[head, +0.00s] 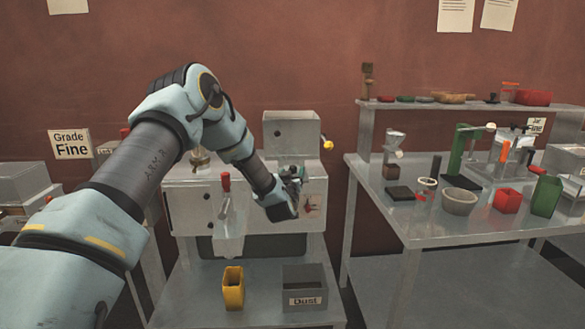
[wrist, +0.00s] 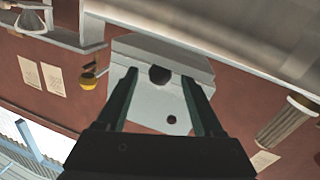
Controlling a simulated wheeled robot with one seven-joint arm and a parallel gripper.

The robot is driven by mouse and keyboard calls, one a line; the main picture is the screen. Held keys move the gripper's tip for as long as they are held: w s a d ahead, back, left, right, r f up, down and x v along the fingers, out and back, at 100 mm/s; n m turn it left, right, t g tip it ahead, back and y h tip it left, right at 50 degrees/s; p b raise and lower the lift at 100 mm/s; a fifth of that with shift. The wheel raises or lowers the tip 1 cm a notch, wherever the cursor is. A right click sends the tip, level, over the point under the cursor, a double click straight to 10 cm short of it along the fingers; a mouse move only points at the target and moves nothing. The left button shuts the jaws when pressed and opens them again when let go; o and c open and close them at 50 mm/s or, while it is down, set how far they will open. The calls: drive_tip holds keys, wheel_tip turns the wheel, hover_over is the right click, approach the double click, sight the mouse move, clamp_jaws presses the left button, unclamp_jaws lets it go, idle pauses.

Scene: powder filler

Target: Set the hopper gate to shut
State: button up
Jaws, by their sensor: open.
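The powder filler (head: 195,197) is a pale grey machine on a bench, with a grey box-shaped hopper housing (head: 291,130) on top. A yellow-knobbed lever (head: 327,144) sticks out at the housing's right side. It also shows in the wrist view (wrist: 88,83), left of the fingers. I cannot tell which lever works the hopper gate. My gripper (head: 292,174) is in front of the machine's right part, below the housing. In the wrist view its fingers (wrist: 159,82) are apart and empty, with the housing beyond them.
A yellow cup (head: 233,289) and a grey bin marked Dust (head: 305,288) stand below the machine. The right table (head: 420,228) holds several cups, a bowl and small devices, with a shelf behind. My arm covers part of the machine's left side.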

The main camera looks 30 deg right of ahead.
drive_tip(key=shift+w+d, duration=0.4)
drive_tip(key=shift+w, duration=0.15)
drive_tip(key=shift+c, duration=0.2)
clamp_jaws()
idle(0.9)
